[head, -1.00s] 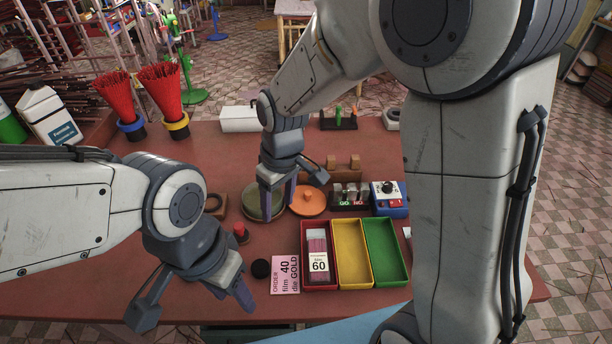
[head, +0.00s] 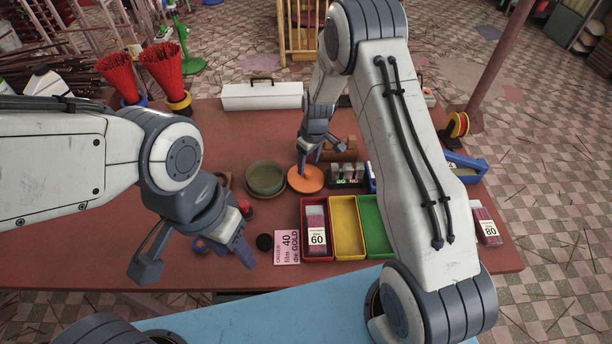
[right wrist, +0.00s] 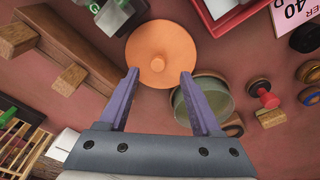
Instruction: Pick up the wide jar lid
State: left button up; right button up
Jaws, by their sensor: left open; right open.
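The wide jar lid, an orange disc with a small knob (head: 305,181), lies flat on the red-brown table, just right of a round green jar (head: 265,174). In the right wrist view the lid (right wrist: 162,48) is just beyond my right gripper's fingertips, with its knob facing the camera. My right gripper (right wrist: 159,75) is open and empty. In the head view it hangs at the lid, partly covering its far edge; I cannot tell whether it touches. The green jar (right wrist: 205,100) is partly behind one finger. My left gripper (head: 196,260) is open and empty over the table's front left.
Right of the lid stands a small block labelled GO and NO (head: 346,174); a wooden stand (head: 338,148) is behind it. Red, yellow (head: 347,230) and green trays lie in front, partly hidden by my right arm. A white box (head: 262,96) stands at the back.

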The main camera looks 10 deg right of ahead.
aim_at(307, 172)
jog(key=f+p, duration=0.1)
jog(key=f, duration=0.2)
jog(key=shift+w+p, duration=0.3)
jog(key=shift+p, duration=0.05)
jog(key=shift+w+a+f, duration=0.1)
jog(key=shift+f, duration=0.65)
grip_shut()
jog(key=shift+r, duration=0.1)
